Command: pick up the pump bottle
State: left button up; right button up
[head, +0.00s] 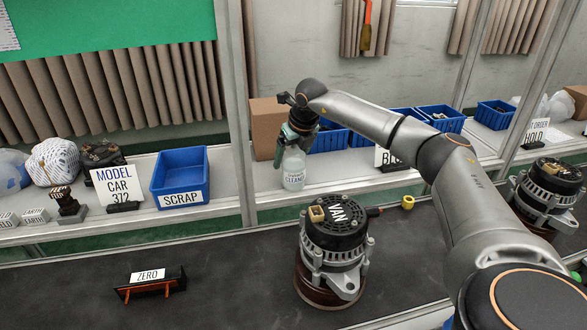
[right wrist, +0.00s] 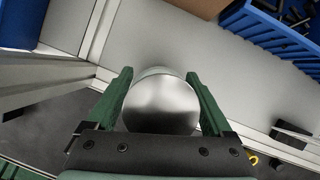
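The pump bottle (head: 294,172) is a clear, pale bottle with a label that seems to read CLEANER. It stands upright on the light shelf behind the belt. My right gripper (head: 292,146) is over its top, and the pump head is hidden there. In the right wrist view my right gripper (right wrist: 160,85) has its green fingers spread, one on each side of the round, silvery bottle (right wrist: 160,103). The fingers lie close to its sides; I see no clear grip. My left gripper is not in view.
A cardboard box (head: 268,128) and blue bins (head: 440,118) stand close behind and right of the bottle. A metal post (head: 238,120) and a SCRAP bin (head: 180,176) are to its left. A VAN alternator (head: 335,245) and a ZERO sign (head: 150,283) are on the dark belt.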

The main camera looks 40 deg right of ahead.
grip_shut()
jog(key=shift+r, duration=0.1)
dwell(0.4)
jog(key=shift+r, duration=0.1)
